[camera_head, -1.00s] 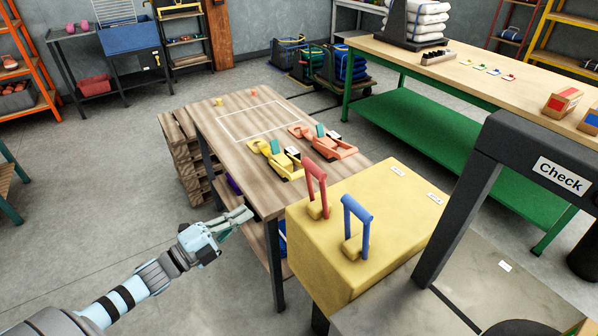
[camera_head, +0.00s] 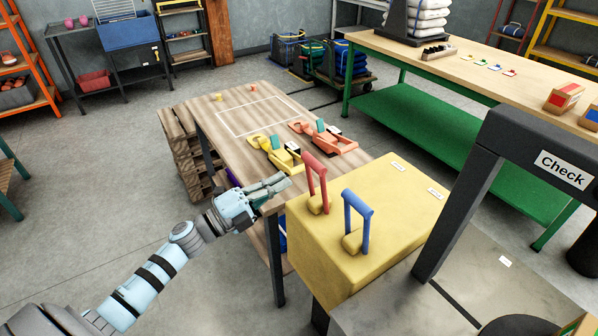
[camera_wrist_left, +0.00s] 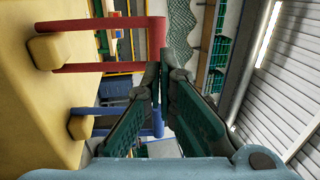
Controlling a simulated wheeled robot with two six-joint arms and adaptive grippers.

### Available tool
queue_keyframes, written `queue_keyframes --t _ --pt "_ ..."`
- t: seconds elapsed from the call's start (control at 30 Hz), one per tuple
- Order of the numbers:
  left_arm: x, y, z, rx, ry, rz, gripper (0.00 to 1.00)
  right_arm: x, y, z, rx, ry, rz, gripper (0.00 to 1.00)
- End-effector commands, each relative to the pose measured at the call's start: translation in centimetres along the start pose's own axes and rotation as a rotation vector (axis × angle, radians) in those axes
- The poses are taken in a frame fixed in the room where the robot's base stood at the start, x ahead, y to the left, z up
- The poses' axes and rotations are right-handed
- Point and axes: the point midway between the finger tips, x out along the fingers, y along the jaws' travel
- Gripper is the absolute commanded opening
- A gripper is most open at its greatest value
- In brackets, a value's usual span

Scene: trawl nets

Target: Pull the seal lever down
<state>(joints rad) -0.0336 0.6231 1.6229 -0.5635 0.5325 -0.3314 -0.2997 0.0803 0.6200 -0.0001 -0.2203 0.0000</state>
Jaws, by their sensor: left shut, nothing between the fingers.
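A yellow box (camera_head: 372,246) stands at the front with two upright U-shaped levers on top, a red one (camera_head: 309,165) and a blue one (camera_head: 366,213). Which is the seal lever I cannot tell; the box's white labels are too small to read. My left gripper (camera_head: 284,183) is shut and empty, a little left of the red lever and beside the table edge. In the left wrist view the fingertips (camera_wrist_left: 165,68) overlap the end of the red lever (camera_wrist_left: 157,38); the blue lever (camera_wrist_left: 158,122) is partly hidden behind the fingers. My right gripper is not in view.
A wooden table (camera_head: 228,135) behind the box holds a yellow clamp-like tool (camera_head: 270,152) and an orange one (camera_head: 325,138). A dark frame marked "Check" (camera_head: 480,185) rises right of the box.

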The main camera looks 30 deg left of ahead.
Motion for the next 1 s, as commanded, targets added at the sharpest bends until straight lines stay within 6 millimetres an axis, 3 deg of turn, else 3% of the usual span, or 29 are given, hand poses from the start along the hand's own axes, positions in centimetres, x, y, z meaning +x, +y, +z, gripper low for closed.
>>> queue_keyframes --t 0.1,0.3,0.77,1.0 --pt "2.6 -0.5 0.0 -0.003 -0.001 -0.004 0.00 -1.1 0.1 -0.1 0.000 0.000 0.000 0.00" --pt "5.2 -0.3 0.0 -0.002 0.000 0.000 0.00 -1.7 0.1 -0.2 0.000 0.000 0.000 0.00" --pt "5.7 -0.1 0.0 0.000 0.000 0.004 0.00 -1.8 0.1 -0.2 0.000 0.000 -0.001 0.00" --pt "5.7 -0.6 0.4 0.004 -0.013 0.042 0.00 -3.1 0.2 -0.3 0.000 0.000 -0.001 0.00"
